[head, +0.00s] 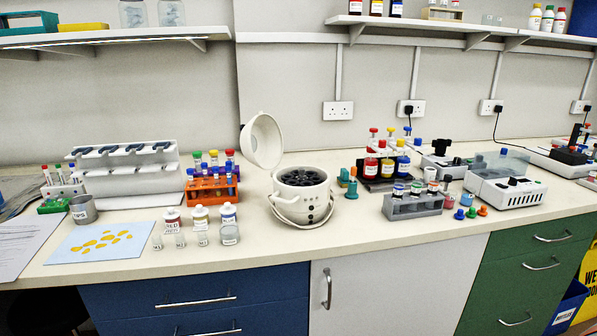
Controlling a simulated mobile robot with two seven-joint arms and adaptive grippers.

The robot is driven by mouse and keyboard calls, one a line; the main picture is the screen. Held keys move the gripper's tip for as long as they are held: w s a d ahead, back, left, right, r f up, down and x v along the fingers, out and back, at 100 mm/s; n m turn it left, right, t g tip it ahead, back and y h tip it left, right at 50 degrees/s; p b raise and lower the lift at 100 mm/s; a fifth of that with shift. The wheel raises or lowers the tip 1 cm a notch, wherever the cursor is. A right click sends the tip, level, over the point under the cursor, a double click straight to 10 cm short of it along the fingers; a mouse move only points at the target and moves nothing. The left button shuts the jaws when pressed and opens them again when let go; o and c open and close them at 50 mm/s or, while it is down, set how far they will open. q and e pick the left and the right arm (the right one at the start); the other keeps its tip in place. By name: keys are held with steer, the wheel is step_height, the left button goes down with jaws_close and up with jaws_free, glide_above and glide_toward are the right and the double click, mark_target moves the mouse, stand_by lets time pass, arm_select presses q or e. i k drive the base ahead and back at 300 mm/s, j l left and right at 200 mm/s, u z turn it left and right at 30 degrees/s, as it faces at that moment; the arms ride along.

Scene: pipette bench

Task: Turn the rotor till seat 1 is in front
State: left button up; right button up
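A small white centrifuge (303,207) stands on the bench at the middle of the head view. Its round lid (262,141) is tilted up and open at the back left. The dark rotor (302,178) shows inside the bowl, with several seats around it. The seat numbers are too small to read, so I cannot tell which seat is in front. Neither of my grippers is in view.
An orange rack (211,190) of capped tubes and several bottles stand left of the centrifuge. A stand of red and yellow bottles (380,165) and a grey rack (412,207) stand to its right. The bench strip (270,250) in front is clear.

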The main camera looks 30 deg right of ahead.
mark_target(298, 177)
steer(key=k+j+z, duration=0.1)
steer(key=z, duration=0.25)
steer(key=k+z, duration=0.1)
steer(key=z, duration=0.25)
steer(key=k+j+z, duration=0.1)
steer(key=z, duration=0.25)
